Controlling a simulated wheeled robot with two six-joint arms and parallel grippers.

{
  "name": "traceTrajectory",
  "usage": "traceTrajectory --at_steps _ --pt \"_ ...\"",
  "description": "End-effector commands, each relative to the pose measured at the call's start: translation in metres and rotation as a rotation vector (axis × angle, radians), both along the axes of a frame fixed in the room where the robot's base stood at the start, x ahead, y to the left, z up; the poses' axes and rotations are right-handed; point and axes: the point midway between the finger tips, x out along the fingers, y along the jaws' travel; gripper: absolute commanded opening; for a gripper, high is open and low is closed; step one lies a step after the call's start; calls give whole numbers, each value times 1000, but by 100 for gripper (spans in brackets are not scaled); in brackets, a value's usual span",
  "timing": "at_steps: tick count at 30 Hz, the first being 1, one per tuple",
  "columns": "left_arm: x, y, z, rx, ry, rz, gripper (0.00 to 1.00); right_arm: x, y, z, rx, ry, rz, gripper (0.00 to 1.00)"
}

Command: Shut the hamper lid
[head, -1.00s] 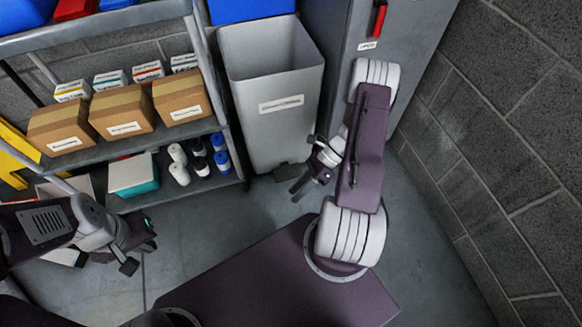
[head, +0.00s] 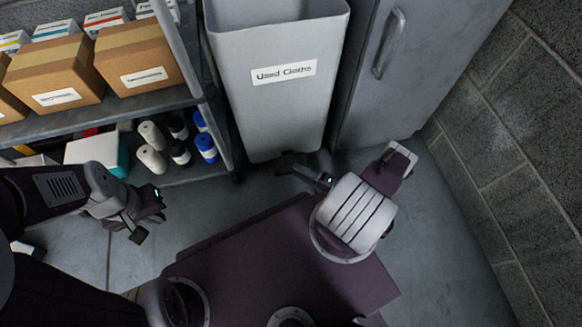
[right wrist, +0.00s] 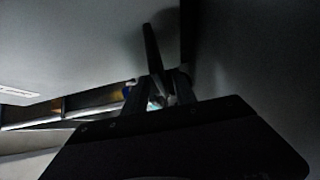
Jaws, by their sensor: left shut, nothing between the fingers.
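The hamper (head: 272,110) is a tall grey bin labelled "Used Cloths", standing upright between the shelf and a grey cabinet. Its top is open where it shows; its lid is out of view above the picture. A dark foot piece (head: 288,160) shows at its base. My right gripper (head: 304,172) is low, close in front of the hamper's base; whether it touches is unclear. In the dim right wrist view its fingers (right wrist: 158,95) point at dark shapes, and their opening is unclear. My left gripper (head: 148,230) is shut and empty, in front of the shelf, away from the hamper.
The shelf (head: 110,112) at left holds cardboard boxes (head: 140,70), small cartons and several bottles (head: 180,150). The grey cabinet (head: 420,60) with a handle stands right of the hamper, with a block wall (head: 530,120) beyond. Floor (head: 440,250) is clear at right.

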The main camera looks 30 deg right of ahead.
Motion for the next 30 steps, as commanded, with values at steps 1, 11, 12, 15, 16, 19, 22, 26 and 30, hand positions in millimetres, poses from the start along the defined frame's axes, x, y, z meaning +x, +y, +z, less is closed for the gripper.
traceTrajectory --at_steps 1,11,12,15,16,19,22,26,30 --pt "0 0 -7 0 0 0 0 8 6 -4 1 1 7 33" --pt "0 0 -16 0 0 0 0 34 21 -1 -2 0 0 33" --pt "0 0 -16 0 0 0 0 34 21 -1 -2 0 0 33" --pt "0 0 -16 0 0 0 0 34 21 0 -2 0 0 33" --pt "0 0 -16 0 0 0 0 34 21 0 -2 0 0 33" --pt "0 0 -16 0 0 0 0 34 21 0 -2 0 0 16" --pt "0 0 -16 0 0 0 0 34 20 0 -2 0 0 0" --pt "0 0 -16 0 0 0 0 34 20 0 -2 0 0 0" --pt "0 0 -16 0 0 0 0 34 20 0 -2 0 1 0"
